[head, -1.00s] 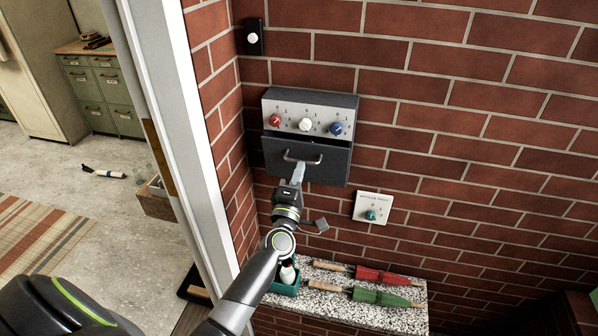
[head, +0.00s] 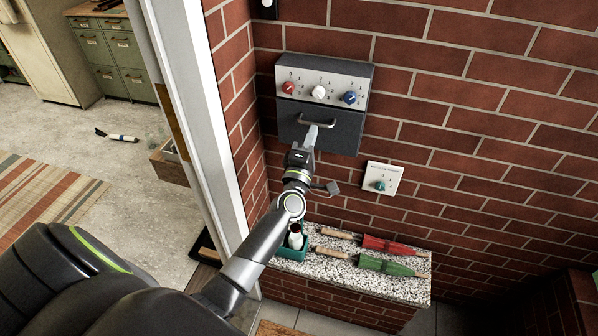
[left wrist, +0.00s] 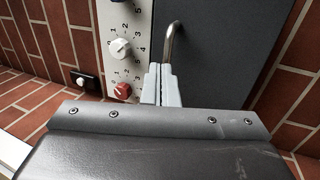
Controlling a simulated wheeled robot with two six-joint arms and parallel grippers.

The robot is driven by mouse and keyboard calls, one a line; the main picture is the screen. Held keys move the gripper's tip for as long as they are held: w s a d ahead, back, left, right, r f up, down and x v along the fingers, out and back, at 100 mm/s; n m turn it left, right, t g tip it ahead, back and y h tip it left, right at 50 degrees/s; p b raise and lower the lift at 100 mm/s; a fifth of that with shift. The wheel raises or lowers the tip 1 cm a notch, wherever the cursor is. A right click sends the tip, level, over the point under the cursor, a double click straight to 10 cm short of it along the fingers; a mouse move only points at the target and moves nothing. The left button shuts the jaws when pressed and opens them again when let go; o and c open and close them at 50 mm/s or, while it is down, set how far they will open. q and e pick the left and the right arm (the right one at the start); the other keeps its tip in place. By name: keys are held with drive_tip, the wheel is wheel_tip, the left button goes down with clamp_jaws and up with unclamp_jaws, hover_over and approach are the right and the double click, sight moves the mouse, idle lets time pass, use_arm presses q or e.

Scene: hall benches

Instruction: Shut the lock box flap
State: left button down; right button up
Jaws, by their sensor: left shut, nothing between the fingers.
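The lock box (head: 325,72) is a dark grey box on the brick wall with red, white and blue dials on a pale panel. Its dark flap (head: 345,135), with a metal bar handle (head: 317,122), covers the lower half. The flap looks about flush with the dial panel; I cannot tell whether it is fully home. My left gripper (head: 313,131) is shut and empty, its fingertips at the flap just below the handle. In the left wrist view the shut fingers (left wrist: 162,82) point at the flap (left wrist: 225,50), beside the handle (left wrist: 172,40). Contact is unclear. My right gripper is out of view.
A small white plate with a teal knob (head: 382,178) is on the wall at lower right. A white door frame (head: 190,110) stands left.

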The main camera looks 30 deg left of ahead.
use_arm(q)
drive_tip(key=b+v, duration=0.6)
drive_tip(key=v, duration=1)
drive_tip(key=shift+s+b, duration=0.2)
drive_tip(key=shift+b, duration=0.15)
